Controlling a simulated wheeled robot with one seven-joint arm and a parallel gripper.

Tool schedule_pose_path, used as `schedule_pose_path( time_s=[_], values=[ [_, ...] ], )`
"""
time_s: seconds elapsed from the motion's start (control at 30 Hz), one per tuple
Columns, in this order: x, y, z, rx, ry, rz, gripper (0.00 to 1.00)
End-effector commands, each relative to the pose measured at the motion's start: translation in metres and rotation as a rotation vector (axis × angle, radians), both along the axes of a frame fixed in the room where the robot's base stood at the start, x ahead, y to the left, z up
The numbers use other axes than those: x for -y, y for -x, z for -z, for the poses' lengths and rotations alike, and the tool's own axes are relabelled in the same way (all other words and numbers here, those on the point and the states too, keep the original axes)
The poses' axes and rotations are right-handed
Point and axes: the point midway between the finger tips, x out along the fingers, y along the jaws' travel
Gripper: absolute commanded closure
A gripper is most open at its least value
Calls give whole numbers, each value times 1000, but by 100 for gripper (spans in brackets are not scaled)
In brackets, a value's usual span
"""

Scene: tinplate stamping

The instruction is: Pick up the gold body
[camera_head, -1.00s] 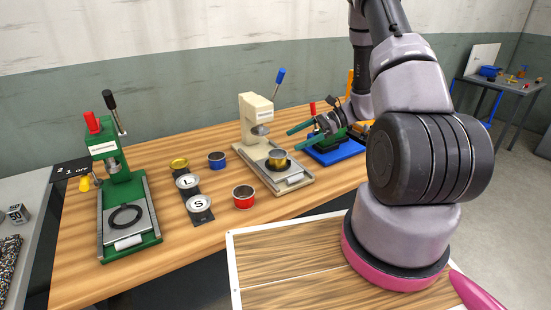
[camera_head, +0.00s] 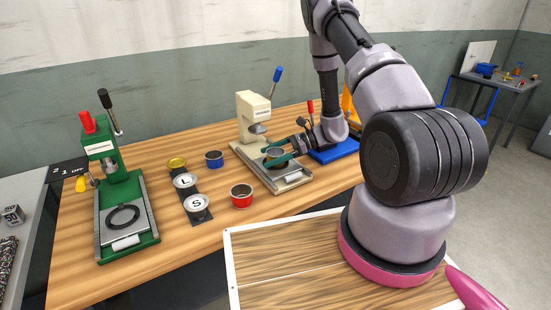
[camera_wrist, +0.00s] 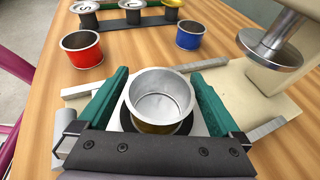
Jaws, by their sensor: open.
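The gold body (camera_wrist: 160,98) is an open round tin, silvery inside, standing upright on the sliding plate of the cream press (camera_head: 250,118). In the head view the gold body (camera_head: 276,153) is partly covered by my gripper. My gripper (camera_head: 277,157) has green fingers and reaches in from the right at the height of the tin. In the wrist view my gripper (camera_wrist: 158,105) is open, with one finger on each side of the gold body. A gap shows on the right; on the left the finger is close, and I cannot tell whether it touches.
The press head (camera_wrist: 270,50) hangs to the right of the tin in the wrist view. A red tin (camera_head: 241,196) and a blue tin (camera_head: 214,159) stand nearby, beside a dark strip (camera_head: 201,216) with round lids. A green press (camera_head: 128,215) stands at the left.

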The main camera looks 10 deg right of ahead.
Motion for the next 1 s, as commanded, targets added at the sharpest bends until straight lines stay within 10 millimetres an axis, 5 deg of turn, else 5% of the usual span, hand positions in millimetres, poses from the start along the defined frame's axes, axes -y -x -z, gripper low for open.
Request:
schedule_pose_path(
  time_s=[0.37,0.5,0.6,1.0],
  values=[
    [-12,-1,4,1,0,2,0],
    [-12,-1,4,1,0,2,54],
    [-12,-1,4,1,0,2,81],
    [-12,-2,-8,3,-1,2,81]
  ],
)
